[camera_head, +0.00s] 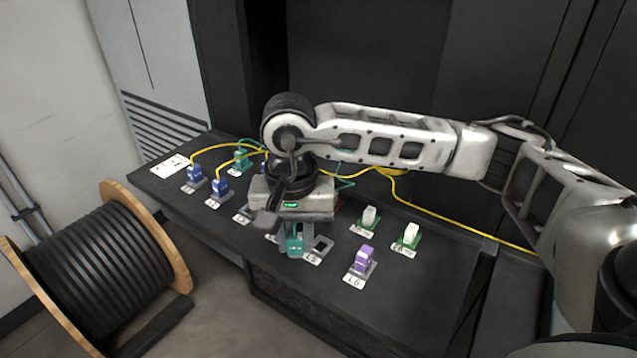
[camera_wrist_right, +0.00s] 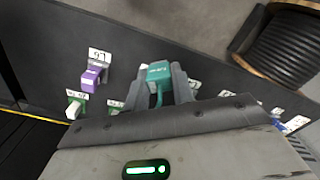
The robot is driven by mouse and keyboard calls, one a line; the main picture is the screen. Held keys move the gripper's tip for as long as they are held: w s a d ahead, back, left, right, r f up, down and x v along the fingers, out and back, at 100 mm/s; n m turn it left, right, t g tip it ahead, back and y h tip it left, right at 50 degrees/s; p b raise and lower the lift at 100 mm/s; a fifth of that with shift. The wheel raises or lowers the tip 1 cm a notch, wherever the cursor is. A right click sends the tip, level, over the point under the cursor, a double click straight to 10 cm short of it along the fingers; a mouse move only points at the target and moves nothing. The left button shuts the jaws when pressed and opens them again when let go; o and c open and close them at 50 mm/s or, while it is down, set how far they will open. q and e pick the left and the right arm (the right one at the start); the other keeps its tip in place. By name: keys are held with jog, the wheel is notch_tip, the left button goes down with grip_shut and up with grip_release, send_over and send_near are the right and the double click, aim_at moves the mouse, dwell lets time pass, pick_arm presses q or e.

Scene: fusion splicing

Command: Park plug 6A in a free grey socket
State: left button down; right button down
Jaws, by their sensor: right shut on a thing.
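My right gripper (camera_head: 293,228) points down over the front edge of the black bench. Its fingers are shut on a teal plug (camera_head: 295,243), which also shows between the fingertips in the right wrist view (camera_wrist_right: 158,72). The print on this plug is too small to read, so I cannot tell whether it is 6A. An empty grey socket (camera_head: 321,244) labelled L5 lies just right of the held plug. The gripper hides the sockets behind it, and I cannot tell whether the plug touches a socket. My left gripper is not in view.
A purple plug (camera_head: 364,258) stands at L6. White plugs (camera_head: 369,216) (camera_head: 410,235) stand on green bases. Blue plugs (camera_head: 194,173) (camera_head: 220,187) and another teal plug (camera_head: 240,158) stand at left. Yellow cables (camera_head: 430,213) cross the bench (camera_head: 420,290). A cable drum (camera_head: 100,265) stands on the floor.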

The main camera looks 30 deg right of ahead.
jog(key=shift+w+d+r+m+p, duration=0.3)
jog(key=shift+d+m, duration=0.7)
jog(key=shift+m, duration=3.15)
jog(key=shift+w+d+r+m+p, duration=0.35)
jog(key=shift+d+m, duration=0.6)
jog(key=shift+m, duration=3.15)
jog(key=shift+w+d+r+m+p, duration=0.3)
jog(key=shift+d+m, duration=0.7)
jog(key=shift+m, duration=3.15)
notch_tip(320, 180, down, 4)
jog(key=shift+r+b, duration=0.25)
jog(key=shift+b, duration=0.85)
pick_arm(q)
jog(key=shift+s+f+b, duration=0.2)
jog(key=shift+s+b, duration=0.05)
jog(key=shift+b, duration=0.05)
pick_arm(e)
jog(key=shift+f, duration=0.5)
pick_arm(q)
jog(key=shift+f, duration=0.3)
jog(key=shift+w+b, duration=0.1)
jog(key=shift+b, duration=0.2)
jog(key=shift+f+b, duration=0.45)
jog(key=shift+b, duration=0.05)
pick_arm(e)
jog(key=shift+f, duration=0.55)
